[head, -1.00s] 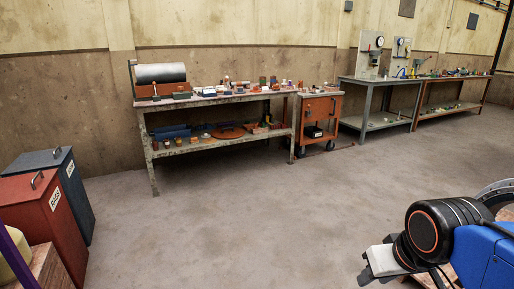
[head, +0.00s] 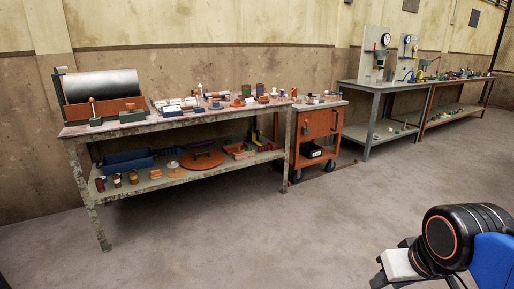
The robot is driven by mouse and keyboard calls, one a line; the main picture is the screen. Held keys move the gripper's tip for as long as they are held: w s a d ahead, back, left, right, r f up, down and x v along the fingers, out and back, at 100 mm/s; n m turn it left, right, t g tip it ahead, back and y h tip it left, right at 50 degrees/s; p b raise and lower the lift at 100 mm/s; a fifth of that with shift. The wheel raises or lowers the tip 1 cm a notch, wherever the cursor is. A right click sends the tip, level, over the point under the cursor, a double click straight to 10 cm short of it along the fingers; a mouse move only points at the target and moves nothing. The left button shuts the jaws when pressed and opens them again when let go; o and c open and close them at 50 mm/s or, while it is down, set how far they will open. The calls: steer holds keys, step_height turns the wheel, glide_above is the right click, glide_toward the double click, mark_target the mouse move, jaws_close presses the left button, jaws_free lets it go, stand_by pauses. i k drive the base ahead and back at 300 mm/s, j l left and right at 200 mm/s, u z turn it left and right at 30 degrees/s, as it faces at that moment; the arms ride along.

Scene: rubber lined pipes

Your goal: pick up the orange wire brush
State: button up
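I cannot pick out the orange wire brush for certain; many small items on the workbench (head: 180,126) are too small to tell apart. Several orange-brown pieces lie on its top and lower shelf. My gripper (head: 402,266) is at the lower right, partly hidden by my arm and cut by the picture edge. It is far from the workbench, and its fingers do not show clearly.
A red tool cart (head: 318,137) on wheels stands at the workbench's right end. A grey bench (head: 378,88) with gauge panels and another bench (head: 460,79) stand farther right. A large grey roller (head: 100,85) sits on the workbench's left end. The floor in front is clear.

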mark_target(263, 100)
steer(key=i, duration=1.85)
